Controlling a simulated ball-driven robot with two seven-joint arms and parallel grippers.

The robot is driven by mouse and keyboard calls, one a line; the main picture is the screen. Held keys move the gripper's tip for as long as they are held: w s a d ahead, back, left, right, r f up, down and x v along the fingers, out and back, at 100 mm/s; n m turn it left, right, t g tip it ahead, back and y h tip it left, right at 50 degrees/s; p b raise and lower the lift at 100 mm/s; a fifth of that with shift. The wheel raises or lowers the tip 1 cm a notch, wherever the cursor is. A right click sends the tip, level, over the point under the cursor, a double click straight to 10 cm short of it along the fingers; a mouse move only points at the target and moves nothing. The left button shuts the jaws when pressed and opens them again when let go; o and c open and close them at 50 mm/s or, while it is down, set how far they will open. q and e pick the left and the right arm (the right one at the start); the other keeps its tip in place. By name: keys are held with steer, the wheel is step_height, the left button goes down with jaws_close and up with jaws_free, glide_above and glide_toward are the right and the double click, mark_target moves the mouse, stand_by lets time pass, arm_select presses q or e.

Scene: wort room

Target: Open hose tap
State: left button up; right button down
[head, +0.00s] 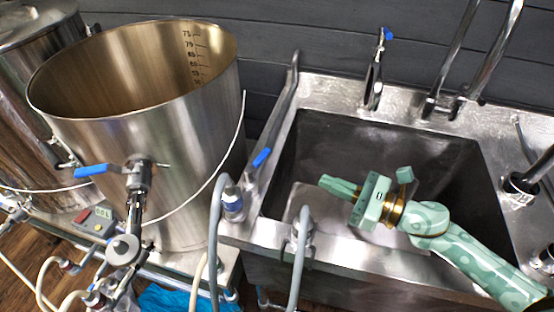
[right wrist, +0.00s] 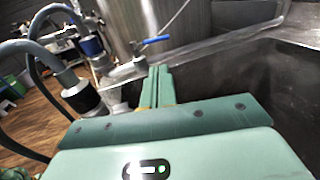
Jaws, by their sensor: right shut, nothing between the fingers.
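A tap with a blue lever (head: 261,157) sits at the left edge of the sink, beside a grey hose with a blue-and-white fitting (head: 233,203). The lever slants up to the right. In the right wrist view the blue lever (right wrist: 157,40) shows just beyond my fingertips. My right gripper (head: 325,181) is shut and empty, over the sink basin, pointing left toward the tap with a clear gap between them. It also shows in the right wrist view (right wrist: 158,70). My left gripper is not in view.
A large steel pot (head: 160,150) stands left of the sink, with another blue-levered valve (head: 92,170) on its front. A second grey hose (head: 300,250) rises at the sink's front rim. The sink basin (head: 330,145) has free room around my gripper. Faucet pipes (head: 480,60) stand behind.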

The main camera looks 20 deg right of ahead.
mark_target(267, 156)
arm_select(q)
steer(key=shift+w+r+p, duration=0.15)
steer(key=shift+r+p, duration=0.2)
arm_select(e)
steer(key=x, duration=1.2)
steer(key=shift+w+a, duration=0.25)
steer(key=shift+w, duration=0.05)
